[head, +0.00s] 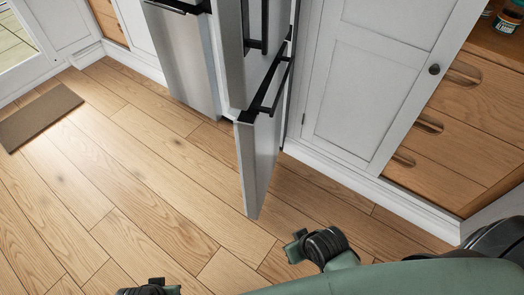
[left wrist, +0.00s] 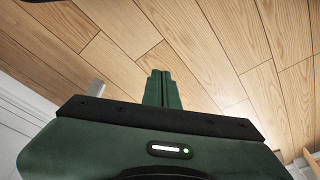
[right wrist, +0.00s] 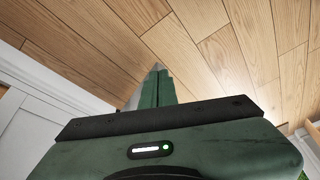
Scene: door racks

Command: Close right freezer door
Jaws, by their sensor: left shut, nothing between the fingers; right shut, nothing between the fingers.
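The freezer door (head: 258,165) is a grey panel low on the fridge, standing ajar and jutting toward me over the floor. A black bar handle (head: 272,88) runs along its upper part. Another grey door (head: 233,55) with a black handle is above it. My left gripper (left wrist: 157,88) is shut and empty, with its green fingers over wood floor in the left wrist view. My right gripper (right wrist: 165,86) is shut and empty over floor in the right wrist view. I cannot tell either gripper's fingertips in the head view, where my green arm parts show at the bottom, apart from the door.
White cabinets (head: 362,85) and wooden drawers (head: 455,125) stand right of the fridge. A brown mat (head: 38,117) lies at far left. The wood floor (head: 110,190) left of the door is clear.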

